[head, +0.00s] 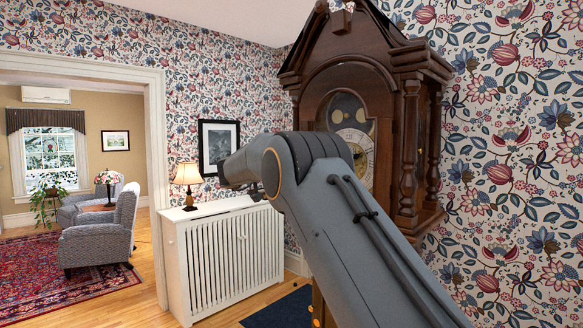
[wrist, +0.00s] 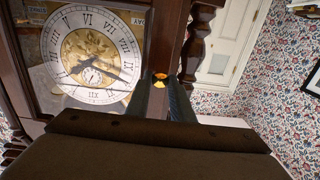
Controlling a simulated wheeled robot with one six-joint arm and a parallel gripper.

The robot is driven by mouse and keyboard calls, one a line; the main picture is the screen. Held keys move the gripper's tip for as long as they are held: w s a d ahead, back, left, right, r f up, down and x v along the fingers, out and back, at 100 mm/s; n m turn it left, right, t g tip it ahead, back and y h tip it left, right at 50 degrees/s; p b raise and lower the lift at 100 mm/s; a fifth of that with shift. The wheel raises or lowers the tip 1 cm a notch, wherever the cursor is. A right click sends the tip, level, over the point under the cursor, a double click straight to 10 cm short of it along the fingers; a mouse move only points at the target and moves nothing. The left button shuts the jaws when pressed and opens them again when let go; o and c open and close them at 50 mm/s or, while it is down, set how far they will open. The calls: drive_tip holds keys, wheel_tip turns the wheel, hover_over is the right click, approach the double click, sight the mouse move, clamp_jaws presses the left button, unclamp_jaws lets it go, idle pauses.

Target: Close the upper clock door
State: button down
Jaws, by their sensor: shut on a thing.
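The tall dark-wood clock (head: 408,70) stands against the wall in the head view, with its upper clock door (head: 384,115) an arched wooden frame in front of the dial (head: 360,155). I cannot tell from here whether that door stands ajar. My gripper (wrist: 160,84) is shut on a small brass-coloured knob (wrist: 160,77) by that upright. My arm hides the clock's lower part in the head view.
A white radiator cover (head: 225,250) with a lamp (head: 188,178) on it stands left of the clock. A turned wooden column (wrist: 196,38) is close right of my fingers. A dark blue mat (head: 283,308) lies on the floor; the doorway at the left is clear.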

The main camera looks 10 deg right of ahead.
drive_tip(key=c, duration=1.6)
unclamp_jaws()
drive_tip(key=shift+o, duration=0.2)
drive_tip(key=b+v, duration=0.3)
drive_tip(key=v, duration=0.5)
drive_tip(key=shift+b, duration=0.4)
drive_tip(key=shift+d, duration=0.1)
